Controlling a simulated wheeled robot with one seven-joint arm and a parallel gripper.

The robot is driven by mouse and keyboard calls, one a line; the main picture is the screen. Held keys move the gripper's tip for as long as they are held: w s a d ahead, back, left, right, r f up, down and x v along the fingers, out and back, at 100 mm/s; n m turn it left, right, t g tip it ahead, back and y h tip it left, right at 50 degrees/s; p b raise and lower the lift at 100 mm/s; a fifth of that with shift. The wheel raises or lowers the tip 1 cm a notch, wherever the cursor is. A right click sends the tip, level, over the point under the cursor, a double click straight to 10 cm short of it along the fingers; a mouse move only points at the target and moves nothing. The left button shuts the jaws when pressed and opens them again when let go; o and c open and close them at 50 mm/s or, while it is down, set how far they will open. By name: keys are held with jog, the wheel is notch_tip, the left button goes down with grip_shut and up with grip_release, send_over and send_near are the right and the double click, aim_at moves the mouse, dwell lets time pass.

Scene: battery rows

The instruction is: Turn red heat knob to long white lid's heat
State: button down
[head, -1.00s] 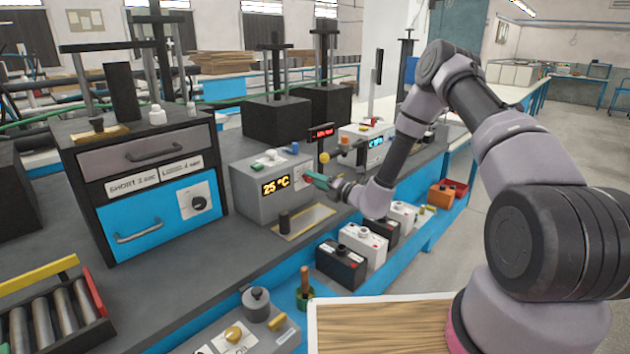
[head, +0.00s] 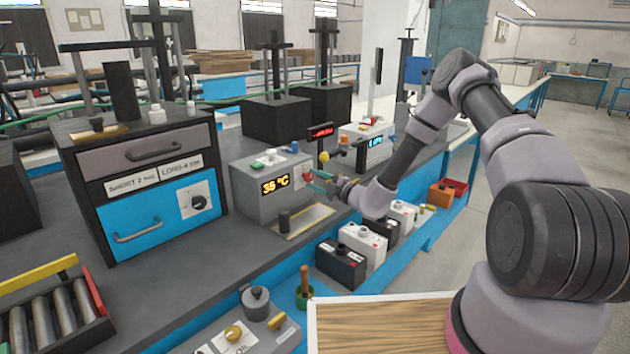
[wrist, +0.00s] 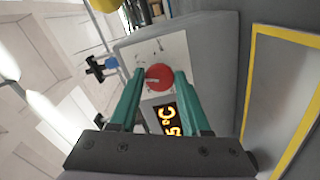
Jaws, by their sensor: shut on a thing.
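The red heat knob (wrist: 159,77) is on the front of a grey heater box (head: 250,198). My gripper (head: 317,182) is shut on the knob, with one green finger on each side in the wrist view. The box's orange display (head: 275,184) reads 35 °C; the wrist view shows only part of it (wrist: 166,119). I cannot tell which is the long white lid. Drawer labels (head: 158,177) seem to read SHORT 2 and LONG 4, with small units unreadable.
The drawer cabinet (head: 88,215) stands left of the heater. Several batteries (head: 341,262) line the lower shelf. A second box with a blue display (head: 376,141) stands behind my gripper.

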jog(key=shift+f+m, duration=0.15)
jog(key=shift+m, duration=2.05)
jog(key=shift+c, duration=2)
grip_release()
jog(key=shift+s+d, duration=0.1)
jog(key=v, duration=1)
jog(key=shift+s+d, duration=0.2)
